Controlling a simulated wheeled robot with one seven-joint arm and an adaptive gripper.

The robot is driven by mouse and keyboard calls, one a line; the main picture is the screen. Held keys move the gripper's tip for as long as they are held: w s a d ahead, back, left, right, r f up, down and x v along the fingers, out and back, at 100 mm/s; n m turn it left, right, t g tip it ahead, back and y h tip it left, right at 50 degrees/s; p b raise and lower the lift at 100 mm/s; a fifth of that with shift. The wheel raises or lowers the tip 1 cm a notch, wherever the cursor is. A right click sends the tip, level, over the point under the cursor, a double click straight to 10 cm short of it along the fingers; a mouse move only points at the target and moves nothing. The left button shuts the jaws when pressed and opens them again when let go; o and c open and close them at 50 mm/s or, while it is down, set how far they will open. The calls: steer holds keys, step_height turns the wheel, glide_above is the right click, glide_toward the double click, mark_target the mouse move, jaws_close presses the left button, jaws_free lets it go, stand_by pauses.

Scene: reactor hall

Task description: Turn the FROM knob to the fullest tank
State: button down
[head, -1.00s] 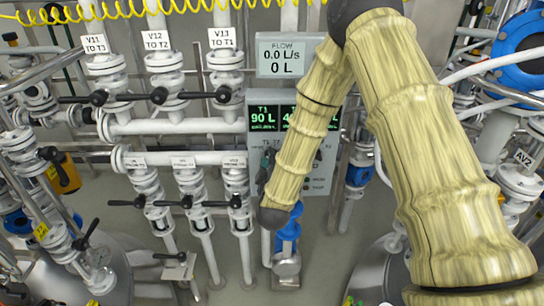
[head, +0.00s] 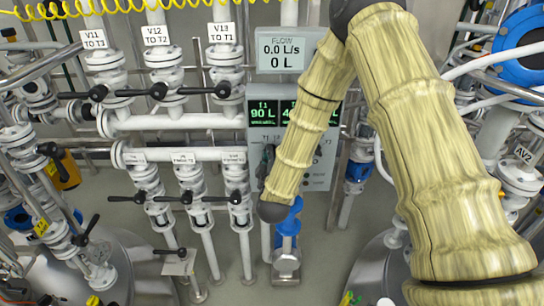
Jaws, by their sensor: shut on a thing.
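The grey control panel (head: 318,182) stands in the middle of the head view, behind my forearm. Its dark tank display (head: 264,113) reads T1 90 L in green. Small tank labels (head: 268,138) show below the display. My gripper (head: 266,162) is a dark shape at the panel's left side, mostly hidden behind my arm. It is shut at the knob's place there; the FROM knob itself and its pointing direction are hidden.
A flow display (head: 283,50) above the panel reads 0.0 L/s and 0 L. White pipes with black-handled valves, labelled V11 (head: 95,40), V12 (head: 156,35) and V13 (head: 222,33), stand left. A blue fitting (head: 288,220) is below the panel. Tanks and pipes crowd the right.

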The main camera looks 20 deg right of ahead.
steer(key=shift+f, duration=0.15)
steer(key=m+b, duration=2.2)
steer(key=m, duration=0.1)
steer(key=shift+m+b, duration=0.35)
steer(key=shift+m, duration=0.05)
steer(key=c, duration=1.5)
jaws_free()
steer(key=shift+d, duration=0.1)
